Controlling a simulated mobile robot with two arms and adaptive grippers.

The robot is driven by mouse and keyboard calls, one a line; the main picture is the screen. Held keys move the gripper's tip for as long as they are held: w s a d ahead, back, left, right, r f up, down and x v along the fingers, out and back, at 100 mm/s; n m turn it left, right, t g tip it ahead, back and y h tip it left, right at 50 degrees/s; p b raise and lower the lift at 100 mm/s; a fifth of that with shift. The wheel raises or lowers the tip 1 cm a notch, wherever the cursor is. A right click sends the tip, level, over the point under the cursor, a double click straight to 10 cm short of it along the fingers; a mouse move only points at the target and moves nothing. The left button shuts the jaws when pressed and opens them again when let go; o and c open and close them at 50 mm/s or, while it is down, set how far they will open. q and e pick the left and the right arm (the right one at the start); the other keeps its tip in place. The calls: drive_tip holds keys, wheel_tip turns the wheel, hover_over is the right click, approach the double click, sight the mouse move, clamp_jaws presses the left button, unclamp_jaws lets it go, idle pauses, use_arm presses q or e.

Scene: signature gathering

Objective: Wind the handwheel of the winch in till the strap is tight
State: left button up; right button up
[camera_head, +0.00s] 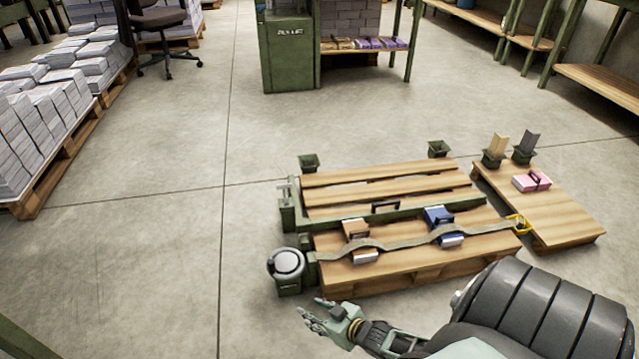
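The winch's round grey handwheel (287,263) sits on a dark green body at the left front corner of the pallet. The grey strap (400,242) runs from the winch across the pallet over a brown-bound bundle (358,238) and a blue-bound bundle (440,222). The strap lies in loose waves. My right gripper (309,307) is in front of and slightly right of the handwheel, apart from it, with fingers spread and empty. My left gripper is out of view.
A green bar with a handle (386,205) crosses the pallet behind the bundles. A smaller wooden platform (555,210) with a pink-bound bundle (531,182) stands at right. Paper stacks on a pallet (62,160) line the left. The floor left of the winch is clear.

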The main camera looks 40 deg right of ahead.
drive_tip(key=shift+g, duration=0.8)
drive_tip(key=shift+s+a+r+p, duration=0.2)
drive_tip(key=shift+s+a+p, duration=0.25)
drive_tip(key=shift+s+p, duration=0.35)
drive_tip(key=shift+s+a+r+p, duration=0.25)
drive_tip(key=shift+s+a+p, duration=0.15)
drive_tip(key=shift+s+p, duration=0.4)
drive_tip(key=shift+s+a+r+p, duration=0.2)
drive_tip(key=shift+s+a+p, duration=0.35)
drive_tip(key=shift+p, duration=0.4)
drive_tip(key=shift+d, duration=0.1)
